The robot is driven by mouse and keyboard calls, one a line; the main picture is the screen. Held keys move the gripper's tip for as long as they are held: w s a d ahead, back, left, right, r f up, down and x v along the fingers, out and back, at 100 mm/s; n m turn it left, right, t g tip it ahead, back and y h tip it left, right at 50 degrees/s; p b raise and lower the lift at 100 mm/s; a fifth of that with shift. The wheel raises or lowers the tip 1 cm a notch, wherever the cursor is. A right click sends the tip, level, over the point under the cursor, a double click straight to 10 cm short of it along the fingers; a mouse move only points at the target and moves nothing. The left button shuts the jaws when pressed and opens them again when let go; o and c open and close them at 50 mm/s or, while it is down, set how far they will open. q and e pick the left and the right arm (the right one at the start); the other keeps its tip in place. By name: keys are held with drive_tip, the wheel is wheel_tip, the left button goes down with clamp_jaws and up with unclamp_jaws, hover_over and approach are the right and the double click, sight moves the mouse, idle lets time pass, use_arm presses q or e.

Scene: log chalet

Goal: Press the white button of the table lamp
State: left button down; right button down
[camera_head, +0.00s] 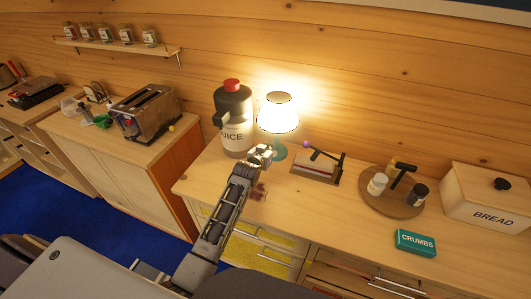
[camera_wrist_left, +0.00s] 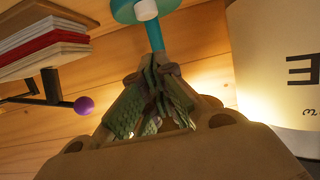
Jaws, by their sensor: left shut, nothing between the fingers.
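The table lamp (camera_head: 278,117) stands on the counter against the log wall, its pale shade glowing. Its teal base (camera_head: 280,153) shows partly behind my left gripper (camera_head: 263,153). In the left wrist view, the white button (camera_wrist_left: 146,10) sits on the teal round base (camera_wrist_left: 124,11) at the top edge, with a teal stem below it. My left gripper (camera_wrist_left: 158,72) is shut and empty, its fingertips close in front of the lamp. The fingertips appear just below the button in that view; whether they touch the lamp, I cannot tell. My right gripper is out of view.
A slicer-like stand with a purple knob (camera_head: 306,144) is on the right. Further right are a round tray (camera_head: 379,208), a green crumbs box (camera_head: 415,242) and a bread bin (camera_head: 483,205).

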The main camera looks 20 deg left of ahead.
use_arm(q)
drive_tip(key=shift+v, duration=2.3)
